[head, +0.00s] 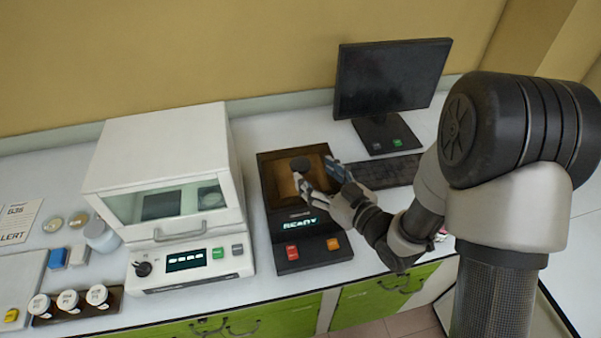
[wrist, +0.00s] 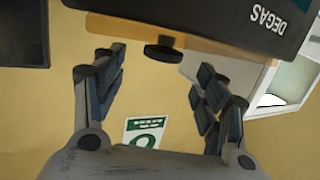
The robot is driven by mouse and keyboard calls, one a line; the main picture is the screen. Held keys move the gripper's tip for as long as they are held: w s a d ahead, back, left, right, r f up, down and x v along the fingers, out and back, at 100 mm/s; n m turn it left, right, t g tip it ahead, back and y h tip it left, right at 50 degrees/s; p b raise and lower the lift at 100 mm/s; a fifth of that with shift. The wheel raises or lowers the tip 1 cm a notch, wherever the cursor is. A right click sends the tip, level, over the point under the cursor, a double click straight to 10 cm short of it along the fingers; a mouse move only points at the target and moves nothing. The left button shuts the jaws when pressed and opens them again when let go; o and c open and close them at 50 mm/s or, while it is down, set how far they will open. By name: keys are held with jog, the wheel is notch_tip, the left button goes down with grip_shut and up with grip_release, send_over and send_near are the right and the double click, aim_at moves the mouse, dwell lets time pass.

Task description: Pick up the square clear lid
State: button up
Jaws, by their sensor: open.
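The square clear lid (head: 281,184) appears to lie over the amber-lit top of the black device; its clear pane is hard to tell from the chamber below. Its round dark knob (head: 300,164) shows near the fingertips in the head view. In the wrist view the knob (wrist: 163,52) is centred between the two fingers, level with or just beyond their tips. My gripper (head: 316,172) is open, with a finger on either side of the knob and visible gaps in the wrist view. The gripper hides part of the lid's right side.
The black device (head: 322,252) has a READY display and red and orange buttons. A white oven-like machine (head: 172,190) stands to the left. A monitor (head: 390,80) and keyboard (head: 388,171) are behind and right.

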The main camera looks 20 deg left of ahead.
aim_at(303, 166)
jog(key=x, duration=0.5)
jog(key=shift+a+f+b, duration=0.2)
jog(key=shift+b, duration=0.15)
jog(key=shift+r, duration=0.1)
jog(key=c, duration=1.5)
